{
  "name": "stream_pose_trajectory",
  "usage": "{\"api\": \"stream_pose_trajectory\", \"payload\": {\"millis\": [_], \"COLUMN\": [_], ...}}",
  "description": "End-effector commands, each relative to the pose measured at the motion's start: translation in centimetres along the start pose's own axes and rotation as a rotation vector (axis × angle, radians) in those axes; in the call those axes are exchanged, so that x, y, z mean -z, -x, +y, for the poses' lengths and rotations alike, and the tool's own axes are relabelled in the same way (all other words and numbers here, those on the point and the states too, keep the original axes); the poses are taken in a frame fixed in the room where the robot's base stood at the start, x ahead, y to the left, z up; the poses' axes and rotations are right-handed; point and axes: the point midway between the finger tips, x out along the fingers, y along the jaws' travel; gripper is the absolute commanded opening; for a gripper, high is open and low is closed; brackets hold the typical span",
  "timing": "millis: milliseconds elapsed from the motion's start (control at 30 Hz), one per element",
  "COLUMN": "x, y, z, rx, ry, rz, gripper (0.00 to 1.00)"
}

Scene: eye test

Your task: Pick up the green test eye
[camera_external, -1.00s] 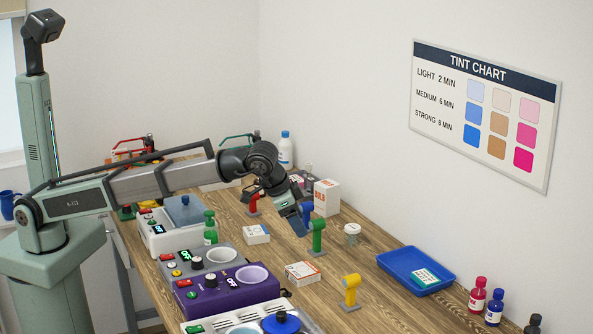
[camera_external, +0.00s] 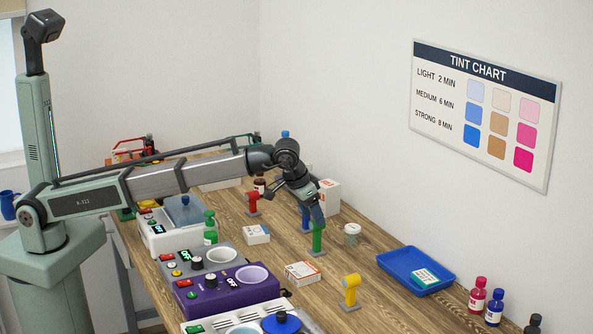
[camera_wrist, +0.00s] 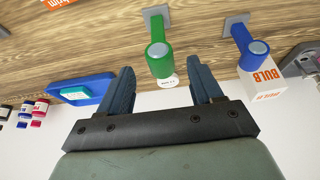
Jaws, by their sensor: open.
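The green test eye (camera_external: 317,240) stands upright on a small grey base on the wooden bench. My gripper (camera_external: 316,214) is at its top in the external view and covers part of its head. In the wrist view the green test eye (camera_wrist: 159,62) shows in the gap between the two blue fingers of my open gripper (camera_wrist: 162,66), with space on either side. I cannot tell whether the fingertips reach past its head. Nothing is held.
A blue test eye (camera_external: 305,220) stands close behind, beside a white bulb box (camera_wrist: 266,78). A red one (camera_external: 253,203) and a yellow one (camera_external: 350,290) stand apart. A small jar (camera_external: 352,233) and a blue tray (camera_external: 395,259) lie to the right.

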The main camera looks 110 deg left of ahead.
Motion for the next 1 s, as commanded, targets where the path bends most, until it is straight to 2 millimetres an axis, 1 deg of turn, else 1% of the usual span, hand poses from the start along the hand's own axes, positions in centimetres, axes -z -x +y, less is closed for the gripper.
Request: {"api": "stream_pose_trajectory", "payload": {"millis": [100, 367, 467, 600, 733, 800, 1000], "x": [0.0, -0.2, -0.4, -0.7, -0.7, -0.7, -0.7], "y": [-1.0, -2.0, -2.9, -4.8, -6.2, -6.6, -6.6], "z": [0.0, 0.0, -0.1, -0.1, -0.1, -0.1, -0.1], "rx": [0.001, 0.0, 0.0, 0.001, 0.001, 0.0, 0.0], "ry": [0.0, -0.001, -0.001, -0.001, -0.001, -0.001, -0.001], "rz": [-0.001, 0.0, -0.001, -0.001, -0.001, -0.001, 0.0], "gripper": [0.65, 0.65, 0.65, 0.65, 0.65, 0.65, 0.65]}}
